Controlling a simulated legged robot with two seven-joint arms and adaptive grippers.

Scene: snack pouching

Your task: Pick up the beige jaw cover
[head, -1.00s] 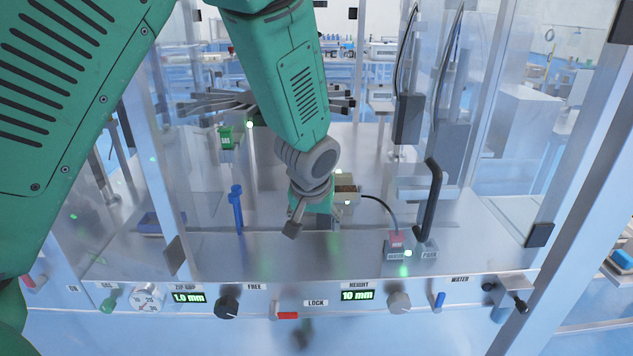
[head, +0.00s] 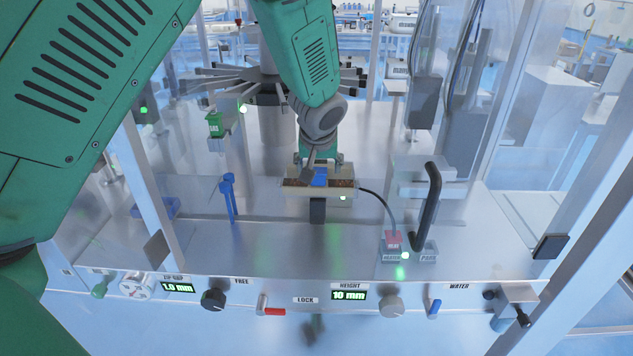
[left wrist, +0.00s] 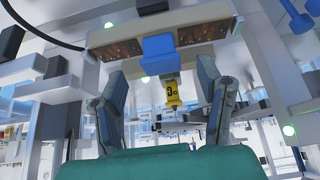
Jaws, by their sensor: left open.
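The beige jaw cover (head: 295,193) sits at the middle of the machine, with brown panels on either side of a blue block (head: 320,177). In the left wrist view the cover (left wrist: 160,22) spans the top, and its blue block (left wrist: 158,54) hangs in the middle. My left gripper (head: 318,160) is at the cover in the head view, partly overlapping it. Its fingers (left wrist: 160,92) are spread on either side of the blue block in the wrist view, with nothing held. Contact with the cover cannot be told. My right gripper is not in view.
A black curved handle (head: 431,205) and a red-topped heater box (head: 393,242) with a cable stand to the right. A blue lever (head: 229,195) stands to the left. Knobs and displays line the front panel (head: 330,300). Clear frame posts and walls surround the work area.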

